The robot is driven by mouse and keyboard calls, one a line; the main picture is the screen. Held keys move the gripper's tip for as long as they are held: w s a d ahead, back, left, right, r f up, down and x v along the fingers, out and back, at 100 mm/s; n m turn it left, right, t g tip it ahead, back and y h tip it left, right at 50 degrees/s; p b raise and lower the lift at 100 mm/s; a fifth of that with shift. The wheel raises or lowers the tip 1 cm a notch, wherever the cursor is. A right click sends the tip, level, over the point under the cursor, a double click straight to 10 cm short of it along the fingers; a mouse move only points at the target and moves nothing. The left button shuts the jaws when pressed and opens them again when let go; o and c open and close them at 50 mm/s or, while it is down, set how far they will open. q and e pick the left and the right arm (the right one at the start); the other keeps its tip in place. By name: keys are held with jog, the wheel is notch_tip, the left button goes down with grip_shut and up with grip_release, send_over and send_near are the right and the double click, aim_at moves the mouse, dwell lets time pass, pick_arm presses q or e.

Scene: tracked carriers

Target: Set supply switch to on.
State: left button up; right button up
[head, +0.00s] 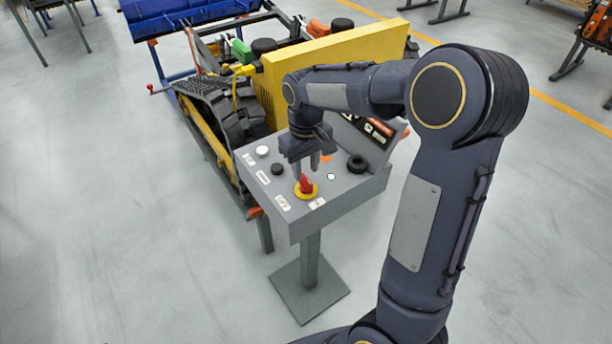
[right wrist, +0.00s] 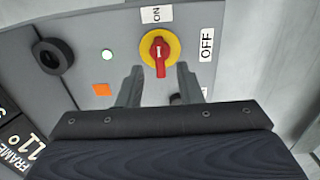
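The supply switch, a red handle on a yellow disc (head: 306,190), sits at the near edge of a grey control panel (head: 340,197). In the right wrist view the switch (right wrist: 160,48) has its long handle lined up with the ON label (right wrist: 156,14), its white mark towards that label. The OFF label (right wrist: 207,44) is to the right. My right gripper (head: 304,172) points down at the switch. In the right wrist view its two fingers (right wrist: 161,84) are apart, one on each side of the handle's lower end, with gaps visible. My left gripper is out of view.
White (head: 262,151) and black (head: 277,168) buttons sit left of my gripper. A yellow-sided tracked carrier (head: 335,62) stands behind; the floor left is clear.

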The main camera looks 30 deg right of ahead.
aim_at(306, 179)
jog(key=shift+r, duration=1.65)
jog(key=shift+s, duration=0.1)
jog(key=s+a+m+t+y, duration=0.1)
jog(key=s+a+t+y, duration=0.1)
jog(key=s, duration=0.9)
jog(key=s+a+r+m+t+y, duration=0.1)
jog(key=s+a+t, duration=0.2)
jog(key=s, duration=0.8)
jog(key=shift+a+r+m+t+y, duration=0.2)
jog(key=shift+a+m+t+y, duration=0.15)
jog(key=shift+a, duration=0.8)
